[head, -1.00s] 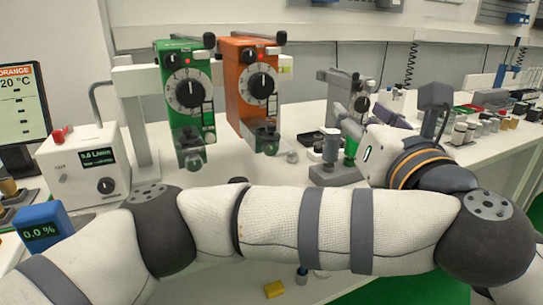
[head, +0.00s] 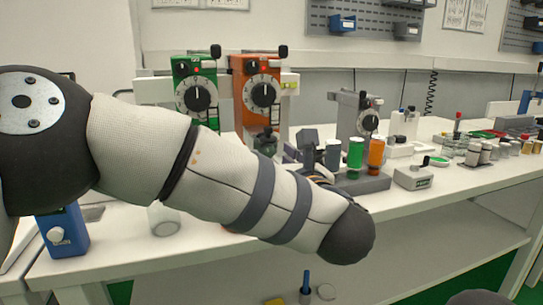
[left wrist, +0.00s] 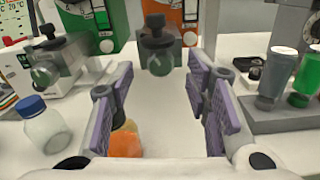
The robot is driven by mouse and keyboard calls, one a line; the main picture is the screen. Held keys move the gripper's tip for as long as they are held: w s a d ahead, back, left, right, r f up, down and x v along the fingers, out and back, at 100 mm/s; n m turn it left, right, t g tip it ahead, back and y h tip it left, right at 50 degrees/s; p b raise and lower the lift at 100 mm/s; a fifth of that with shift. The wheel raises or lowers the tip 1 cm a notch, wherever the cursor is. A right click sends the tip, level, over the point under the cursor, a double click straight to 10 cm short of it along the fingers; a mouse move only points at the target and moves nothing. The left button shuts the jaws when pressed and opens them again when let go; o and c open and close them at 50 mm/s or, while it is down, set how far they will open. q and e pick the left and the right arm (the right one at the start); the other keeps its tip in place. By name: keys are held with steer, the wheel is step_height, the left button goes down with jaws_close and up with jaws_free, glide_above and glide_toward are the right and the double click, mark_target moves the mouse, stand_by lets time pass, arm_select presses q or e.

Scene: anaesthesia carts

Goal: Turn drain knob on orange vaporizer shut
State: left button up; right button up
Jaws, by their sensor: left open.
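The orange vaporizer (head: 247,108) hangs at the back of the bench, right of the green vaporizer (head: 181,69). In the left wrist view, the orange vaporizer's front (left wrist: 163,10) is at top centre. Its drain block, with a dark drain knob (left wrist: 156,24) on top, stands beyond my fingers. In the head view my arm partly hides the drain area. My left gripper (left wrist: 158,95) is open and empty, its purple pads on either side of a clear gap, apart from the knob. I cannot tell the knob's setting. My right gripper is not in view.
A bottle with orange content (left wrist: 125,142) stands below my left-hand finger. A blue-capped jar (left wrist: 44,128) is at left. Grey (left wrist: 276,72) and green (left wrist: 308,75) bottles stand on a grey base at right. White bench shows between.

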arm_select(q)
steer(key=shift+w+a, duration=0.25)
steer(key=shift+w, duration=0.45)
steer(key=shift+c, duration=0.6)
jaws_close()
steer(key=m+p, duration=0.2)
steer(key=m, duration=0.1)
steer(key=shift+r+m, duration=0.3)
steer(key=shift+f+m, duration=0.3)
steer(key=shift+m, duration=0.1)
steer(key=shift+o, duration=0.6)
jaws_free()
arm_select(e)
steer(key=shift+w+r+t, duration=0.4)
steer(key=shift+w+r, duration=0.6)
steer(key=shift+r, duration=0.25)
arm_select(q)
steer(key=shift+d, duration=0.1)
